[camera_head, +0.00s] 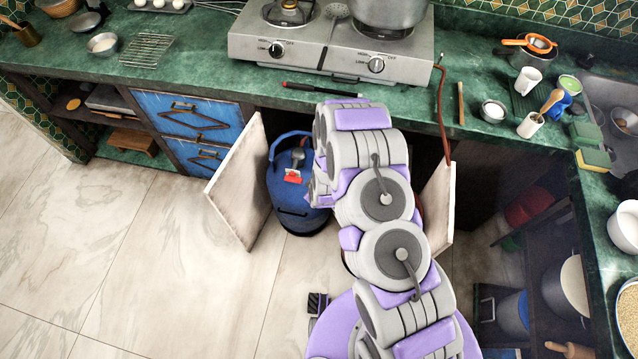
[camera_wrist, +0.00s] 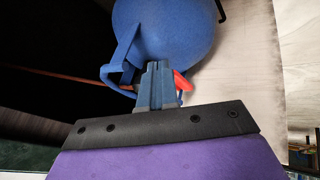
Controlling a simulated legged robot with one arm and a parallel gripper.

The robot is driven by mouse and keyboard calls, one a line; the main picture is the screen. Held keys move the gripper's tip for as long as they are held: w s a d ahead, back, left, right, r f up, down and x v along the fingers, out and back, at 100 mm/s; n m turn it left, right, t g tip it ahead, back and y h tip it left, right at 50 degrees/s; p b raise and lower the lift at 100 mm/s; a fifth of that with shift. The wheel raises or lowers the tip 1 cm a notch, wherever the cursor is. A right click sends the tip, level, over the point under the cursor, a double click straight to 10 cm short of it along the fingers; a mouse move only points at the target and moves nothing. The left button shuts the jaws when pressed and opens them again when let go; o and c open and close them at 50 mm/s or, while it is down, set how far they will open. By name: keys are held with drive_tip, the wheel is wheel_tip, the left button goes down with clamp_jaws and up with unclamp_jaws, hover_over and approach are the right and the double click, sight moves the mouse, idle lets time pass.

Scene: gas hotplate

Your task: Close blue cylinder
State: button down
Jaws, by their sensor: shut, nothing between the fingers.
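The blue gas cylinder (camera_head: 288,205) stands on the floor in the open cupboard under the hotplate. A red valve lever (camera_head: 293,177) shows at its top in the head view. In the wrist view the rounded blue body of the cylinder (camera_wrist: 170,30) and its handle ring (camera_wrist: 122,62) fill the top. My gripper (camera_wrist: 157,68) is shut and empty, its fingertips over the cylinder's top. The red lever (camera_wrist: 183,82) lies just right of the fingers and is partly hidden by them. I cannot tell whether they touch. In the head view my arm hides the gripper.
Two open white cupboard doors (camera_head: 240,190) flank the cylinder and my arm. A red hose (camera_head: 441,110) hangs over the counter edge. The tiled floor at left is clear.

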drive_tip(key=shift+n+t, duration=0.5)
drive_tip(key=w+f+b, duration=0.1)
drive_tip(key=f, duration=0.3)
drive_tip(key=w+f+b, duration=0.1)
drive_tip(key=w+f, duration=0.1)
drive_tip(key=f, duration=0.2)
drive_tip(key=w+a+f+b, duration=0.1)
drive_tip(key=w+f, duration=0.1)
drive_tip(key=f, duration=0.2)
drive_tip(key=shift+f, duration=0.15)
drive_tip(key=w+b, duration=0.1)
drive_tip(key=w+d, duration=0.1)
drive_tip(key=w, duration=0.1)
drive_tip(key=shift+d+b, duration=0.2)
drive_tip(key=shift+b, duration=0.2)
drive_tip(key=shift+w+d, duration=0.2)
drive_tip(key=shift+w, duration=0.15)
